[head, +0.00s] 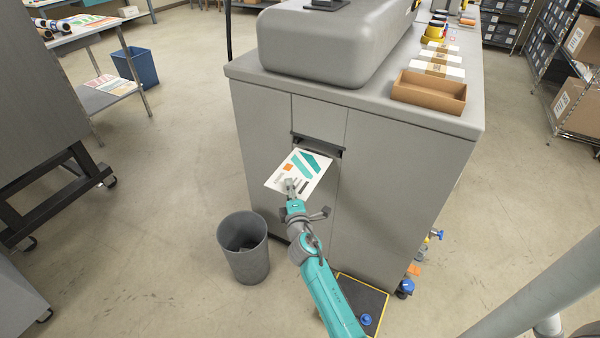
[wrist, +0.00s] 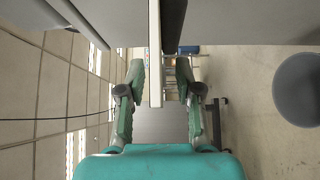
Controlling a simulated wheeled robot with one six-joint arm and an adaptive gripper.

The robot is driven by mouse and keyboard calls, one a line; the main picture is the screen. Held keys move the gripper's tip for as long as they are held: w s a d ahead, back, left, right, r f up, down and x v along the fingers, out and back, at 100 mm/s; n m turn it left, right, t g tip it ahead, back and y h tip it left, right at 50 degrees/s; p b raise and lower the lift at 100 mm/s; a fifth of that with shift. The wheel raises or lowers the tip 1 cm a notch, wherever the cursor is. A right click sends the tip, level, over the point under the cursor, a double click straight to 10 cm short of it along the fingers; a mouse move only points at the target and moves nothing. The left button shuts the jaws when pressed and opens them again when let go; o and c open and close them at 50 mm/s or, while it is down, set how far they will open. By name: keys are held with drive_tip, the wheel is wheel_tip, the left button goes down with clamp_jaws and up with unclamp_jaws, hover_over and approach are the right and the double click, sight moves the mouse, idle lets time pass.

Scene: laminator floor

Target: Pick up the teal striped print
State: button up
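The teal striped print (head: 302,170) is a white sheet with teal diagonal bands and a small orange square. It sticks out of a dark slot (head: 318,144) in the front of the grey machine cabinet. My gripper (head: 291,187) is at the print's near edge in the head view. In the wrist view the print (wrist: 155,60) shows edge-on as a thin pale strip between the two fingers of my gripper (wrist: 160,85). The fingers are apart, with a visible gap on each side of the strip, so the gripper is open around the print's edge.
A grey waste bin (head: 243,248) stands on the floor left of my arm. A brown open box (head: 429,92) sits on the cabinet top (head: 300,85). A yellow-edged dark mat (head: 361,300) lies at the cabinet's foot.

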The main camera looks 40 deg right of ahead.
drive_tip(key=shift+w+d, duration=0.3)
drive_tip(key=shift+w, duration=0.15)
clamp_jaws()
drive_tip(key=shift+r, duration=0.1)
